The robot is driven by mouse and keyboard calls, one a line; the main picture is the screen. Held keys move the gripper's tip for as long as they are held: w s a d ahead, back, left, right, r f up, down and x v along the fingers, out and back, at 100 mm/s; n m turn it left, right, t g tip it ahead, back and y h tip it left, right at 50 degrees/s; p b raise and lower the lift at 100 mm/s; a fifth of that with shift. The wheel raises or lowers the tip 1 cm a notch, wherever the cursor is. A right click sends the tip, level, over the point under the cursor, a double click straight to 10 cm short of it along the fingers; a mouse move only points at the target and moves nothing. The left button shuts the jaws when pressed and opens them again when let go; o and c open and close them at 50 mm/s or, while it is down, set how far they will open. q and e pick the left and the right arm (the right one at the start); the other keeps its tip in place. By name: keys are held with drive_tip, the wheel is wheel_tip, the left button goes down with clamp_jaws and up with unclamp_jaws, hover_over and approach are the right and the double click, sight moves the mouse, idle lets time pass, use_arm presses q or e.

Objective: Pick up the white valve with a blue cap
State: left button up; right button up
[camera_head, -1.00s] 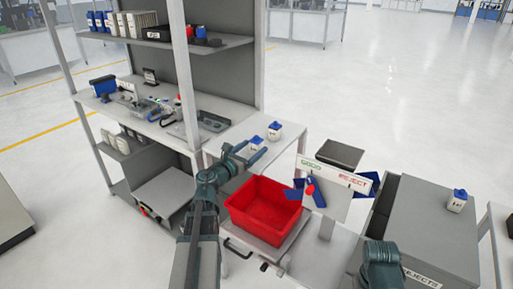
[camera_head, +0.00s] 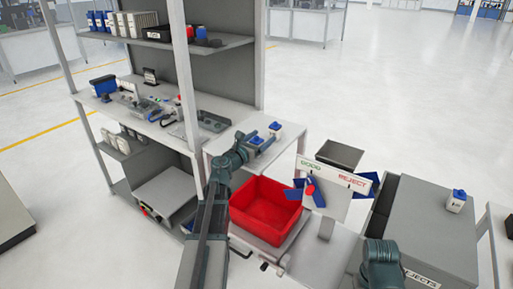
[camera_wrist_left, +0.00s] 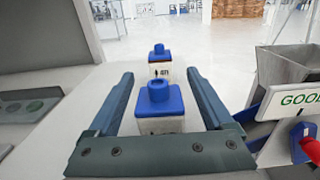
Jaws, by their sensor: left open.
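Two white valves with blue caps stand upright on the small white table (camera_head: 225,140) behind the red bin. The nearer valve (camera_wrist_left: 159,108) sits between the open fingers of my left gripper (camera_wrist_left: 160,105) in the left wrist view, and its lower part is hidden by the gripper body. In the head view the nearer valve (camera_head: 256,139) shows beside the left gripper (camera_head: 255,145). The farther valve (camera_head: 275,130) stands just beyond; it also shows in the left wrist view (camera_wrist_left: 159,66). Another such valve (camera_head: 456,201) stands on the grey reject cabinet. My right gripper is outside the view.
A red bin (camera_head: 240,216) stands in front of the table. A GOOD/REJECT sign (camera_head: 335,174) with blue flaps stands right of it. A shelf post (camera_head: 187,85) rises close on the left. The workbench holds several parts.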

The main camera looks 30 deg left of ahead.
use_arm(q)
clamp_jaws()
idle(0.4)
